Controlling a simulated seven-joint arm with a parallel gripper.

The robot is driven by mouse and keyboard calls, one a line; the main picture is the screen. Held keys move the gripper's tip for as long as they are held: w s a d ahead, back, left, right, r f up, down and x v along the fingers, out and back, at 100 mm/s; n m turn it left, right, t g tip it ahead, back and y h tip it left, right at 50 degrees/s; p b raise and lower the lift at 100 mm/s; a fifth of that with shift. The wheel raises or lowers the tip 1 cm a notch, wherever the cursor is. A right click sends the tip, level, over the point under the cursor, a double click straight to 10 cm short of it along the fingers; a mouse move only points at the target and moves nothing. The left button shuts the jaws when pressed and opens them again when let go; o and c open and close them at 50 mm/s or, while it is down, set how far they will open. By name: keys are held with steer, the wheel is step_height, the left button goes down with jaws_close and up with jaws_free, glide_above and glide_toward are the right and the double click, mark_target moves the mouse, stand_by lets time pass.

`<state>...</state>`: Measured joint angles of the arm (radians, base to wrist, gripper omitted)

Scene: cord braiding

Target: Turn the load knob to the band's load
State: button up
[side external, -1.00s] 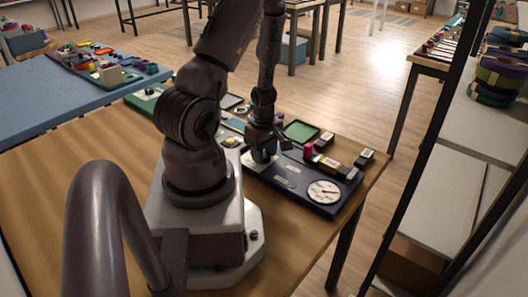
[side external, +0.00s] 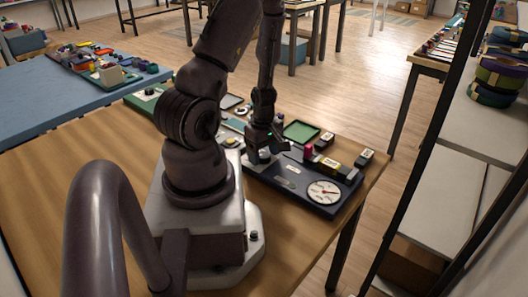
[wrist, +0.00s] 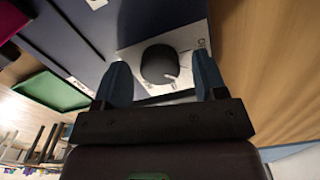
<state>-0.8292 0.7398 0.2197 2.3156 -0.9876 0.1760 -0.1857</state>
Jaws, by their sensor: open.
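The load knob (wrist: 160,64) is a dark round knob with a pale pointer mark, on a white plate (wrist: 195,38) with partly readable lettering. In the wrist view it lies between the two blue fingertips of my gripper (wrist: 164,80), with a gap on each side. My gripper is open and apart from the knob. In the side view my gripper (side external: 264,155) is low over the left end of the dark panel (side external: 268,180) and hides most of the knob. The round white dial (side external: 324,191) with a red needle sits at the panel's right end. The band cannot be made out.
A green tray (side external: 301,131) lies behind. Bare wooden table (side external: 300,240) is free in front of the panel.

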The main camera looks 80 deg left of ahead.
step_height(320, 180, up, 13)
stand_by(0.6)
step_height(320, 180, up, 7)
glide_above(264, 155)
steer(key=shift+a, duration=0.1)
stand_by(0.6)
stand_by(0.4)
steer(key=w+d+r+m+t+h, duration=0.1)
steer(key=w+d+r+m, duration=0.15)
steer(key=d+m, duration=0.4)
steer(key=w+d+r+m+t, duration=0.1)
steer(key=w+d+m, duration=0.35)
steer(key=m, duration=0.35)
steer(key=d+r+m+t, duration=0.1)
steer(key=d+r+m, duration=0.3)
steer(key=d+m, duration=0.1)
steer(key=s+d+r+m+t+y, duration=0.1)
steer(key=d+r+m, duration=0.3)
steer(key=d, duration=0.4)
steer(key=shift+s+r+m+t, duration=0.2)
steer(key=shift+r+m+t, duration=0.1)
steer(key=shift+m+t, duration=0.45)
